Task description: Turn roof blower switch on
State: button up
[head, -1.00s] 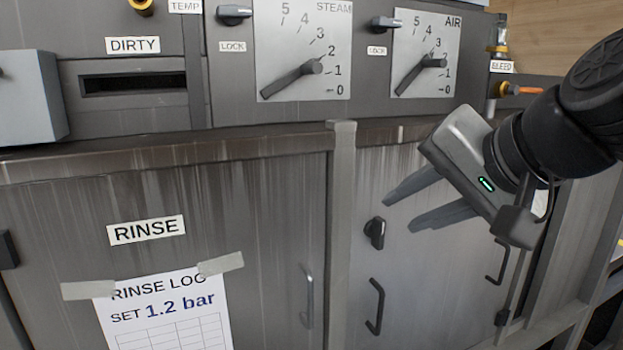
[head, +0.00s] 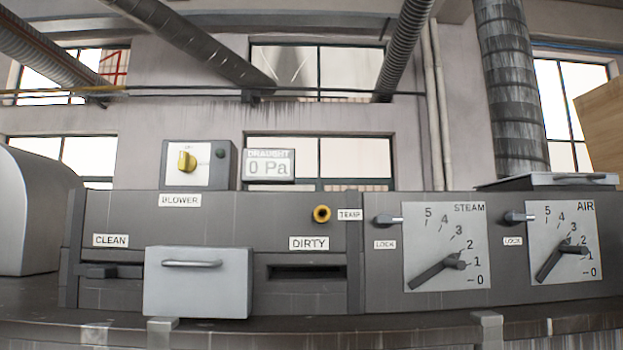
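The blower switch (head: 187,161) is a yellow rotary knob on a white plate, on the front of a grey box on top of the machine panel. A BLOWER label (head: 180,200) sits just below the box. The knob stands about upright; no on or off marks are readable. A small dark green round lamp (head: 221,153) beside it looks unlit. The DRAUGHT display (head: 269,167) to its right reads 0 Pa. My gripper is not in the current head view.
A grey drawer-like box with a handle (head: 198,283) juts out below the switch, between the CLEAN and DIRTY slots. STEAM (head: 470,255) and AIR (head: 577,222) dials with LOCK levers are at right. A rounded grey housing (head: 33,220) stands at left. Ducts run overhead.

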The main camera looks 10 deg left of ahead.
aim_at(187, 164)
jog(key=k+j+u, duration=0.2)
jog(key=j+u, duration=0.25)
jog(key=k+j+u, duration=0.15)
jog(key=j+u, duration=0.15)
jog(key=u, duration=0.2)
